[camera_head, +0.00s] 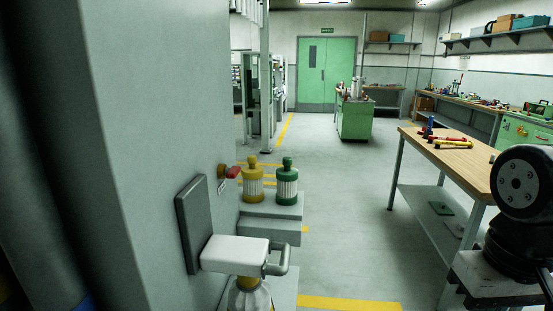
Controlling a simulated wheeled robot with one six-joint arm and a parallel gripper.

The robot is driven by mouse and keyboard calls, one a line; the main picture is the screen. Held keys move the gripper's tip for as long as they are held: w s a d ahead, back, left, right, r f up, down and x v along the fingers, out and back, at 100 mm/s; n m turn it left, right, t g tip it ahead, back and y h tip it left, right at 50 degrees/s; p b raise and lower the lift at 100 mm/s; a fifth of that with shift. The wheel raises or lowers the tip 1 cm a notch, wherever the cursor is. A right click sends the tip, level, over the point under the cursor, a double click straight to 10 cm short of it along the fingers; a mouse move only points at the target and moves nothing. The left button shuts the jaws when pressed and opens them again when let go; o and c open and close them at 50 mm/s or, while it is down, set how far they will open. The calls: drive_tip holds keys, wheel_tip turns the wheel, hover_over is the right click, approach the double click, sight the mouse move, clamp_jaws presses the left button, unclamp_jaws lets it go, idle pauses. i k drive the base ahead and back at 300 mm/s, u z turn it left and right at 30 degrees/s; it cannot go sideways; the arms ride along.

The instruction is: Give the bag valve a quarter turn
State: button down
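A white block (234,254) on a dark grey wall plate (194,222) sticks out from the grey column at the lower left. A grey bent handle (278,259) is on its right end. Below the block hangs or stands a pale item with a yellow collar (248,284), cut off by the bottom edge. A small red handle (233,172) on a brownish fitting sits further along the column. I cannot tell which of these is the bag valve. My arm shows at the right edge; my gripper is not in view.
A yellow-topped bottle (253,178) and a green-topped bottle (287,181) stand on a grey ledge (272,206) beside the column. A wooden-topped table (463,159) with tools stands at the right. The floor (340,230) between is clear.

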sight(232, 173)
drive_tip(key=k, duration=1.3)
drive_tip(key=u, duration=0.55)
drive_tip(key=i, duration=1.5)
drive_tip(key=z, duration=0.45)
